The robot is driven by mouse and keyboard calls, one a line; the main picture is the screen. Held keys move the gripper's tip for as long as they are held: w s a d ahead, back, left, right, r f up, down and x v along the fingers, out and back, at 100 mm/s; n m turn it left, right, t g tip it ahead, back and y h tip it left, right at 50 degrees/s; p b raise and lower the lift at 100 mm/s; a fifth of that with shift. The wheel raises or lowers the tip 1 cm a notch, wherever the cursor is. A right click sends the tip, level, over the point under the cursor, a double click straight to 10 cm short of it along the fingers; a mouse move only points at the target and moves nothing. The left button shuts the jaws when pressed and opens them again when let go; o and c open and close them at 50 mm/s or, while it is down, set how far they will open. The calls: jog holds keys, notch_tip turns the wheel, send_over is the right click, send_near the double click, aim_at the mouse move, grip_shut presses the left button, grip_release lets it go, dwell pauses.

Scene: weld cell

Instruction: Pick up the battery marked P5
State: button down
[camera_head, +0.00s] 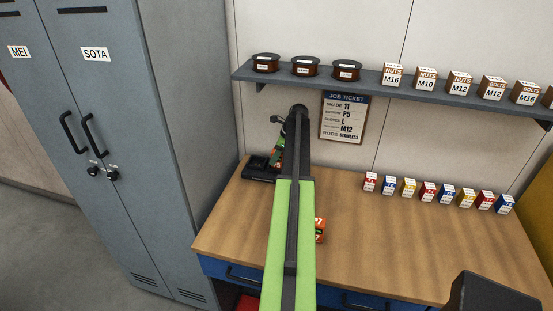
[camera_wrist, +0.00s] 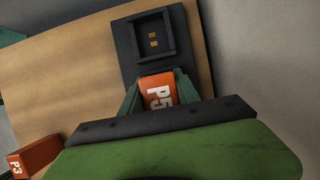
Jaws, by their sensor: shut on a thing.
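The orange battery marked P5 (camera_wrist: 158,92) is between the two green fingers of my gripper (camera_wrist: 158,84), which is shut on it. Its white label faces the wrist camera and its lower end is hidden behind the gripper body. Behind it is a black charger (camera_wrist: 125,42) with an empty slot and small gold contacts. I cannot tell whether the battery touches the charger. In the head view the charger (camera_head: 257,173) sits at the bench's back left, and my arm hides much of the gripper.
Another orange battery, marked P3 (camera_wrist: 35,155), stands on the wooden bench (camera_head: 370,235); my arm partly covers an orange box in the head view (camera_head: 320,230). Several small coloured boxes (camera_head: 428,191) line the back right. Grey lockers (camera_head: 110,140) stand left.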

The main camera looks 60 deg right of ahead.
jog(key=shift+a+r+p, duration=0.15)
jog(key=shift+r+p, duration=0.15)
jog(key=shift+r, duration=0.1)
notch_tip(320, 180, up, 7)
jog(key=p, duration=0.7)
jog(key=s+a, duration=0.3)
jog(key=a, duration=0.6)
jog(key=s+a, duration=0.3)
jog(key=a, duration=0.6)
jog(key=shift+a+f+b, duration=0.4)
jog(key=shift+b, duration=0.05)
